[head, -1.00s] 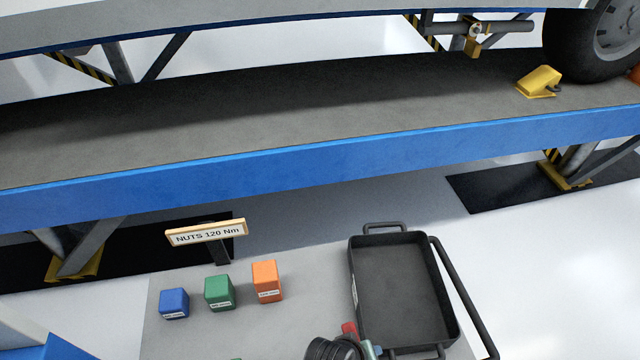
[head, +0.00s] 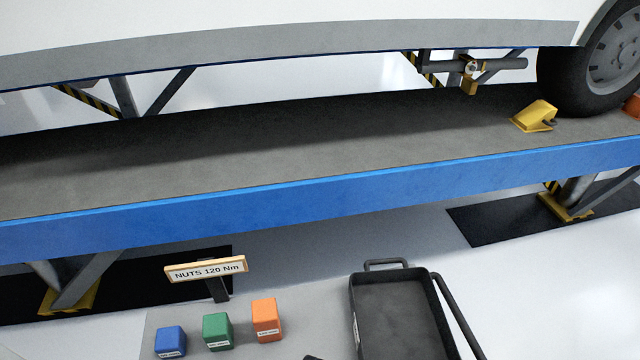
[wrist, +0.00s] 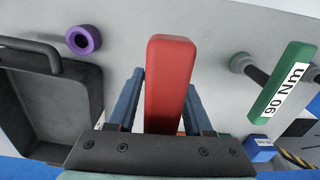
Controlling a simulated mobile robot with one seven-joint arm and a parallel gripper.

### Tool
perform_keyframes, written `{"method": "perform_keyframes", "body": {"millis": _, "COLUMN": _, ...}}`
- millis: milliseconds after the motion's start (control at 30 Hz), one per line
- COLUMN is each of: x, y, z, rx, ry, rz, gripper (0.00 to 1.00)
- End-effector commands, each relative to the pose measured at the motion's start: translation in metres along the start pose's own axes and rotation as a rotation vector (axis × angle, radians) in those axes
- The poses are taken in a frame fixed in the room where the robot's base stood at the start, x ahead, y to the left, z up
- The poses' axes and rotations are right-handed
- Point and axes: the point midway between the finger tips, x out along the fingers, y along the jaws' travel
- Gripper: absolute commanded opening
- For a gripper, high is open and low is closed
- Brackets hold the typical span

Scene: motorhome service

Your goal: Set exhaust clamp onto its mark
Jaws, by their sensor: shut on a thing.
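My gripper (wrist: 164,82) is shut on a long red block (wrist: 170,60) with rounded edges, between two blue fingers in the wrist view. The red block points away from the palm, over a grey surface. I cannot tell whether this red block is the exhaust clamp, and its lower end is hidden by the palm. No mark for it can be made out. In the head view, a grey pipe (head: 438,65) under the vehicle carries a round metal fitting (head: 472,69) with a brass-coloured block (head: 468,87) below it.
A black tray (head: 432,300) stands on the grey table (head: 310,325), beside blue (head: 171,341), green (head: 217,332) and orange (head: 266,320) blocks and a "NUTS 120 Nm" sign (head: 206,270). The blue-edged ramp (head: 300,190) lies behind.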

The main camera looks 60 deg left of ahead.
Motion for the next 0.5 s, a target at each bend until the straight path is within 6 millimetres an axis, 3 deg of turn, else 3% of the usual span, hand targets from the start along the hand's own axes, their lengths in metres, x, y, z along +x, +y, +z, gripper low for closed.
{"method": "perform_keyframes", "body": {"millis": 100, "x": 0.021, "y": 0.000, "z": 0.000, "rx": -0.001, "ry": -0.002, "rz": -0.001, "gripper": 0.00}}
{"method": "perform_keyframes", "body": {"millis": 500, "x": 0.062, "y": 0.000, "z": -0.001, "rx": 0.000, "ry": 0.000, "rz": 0.000, "gripper": 0.00}}
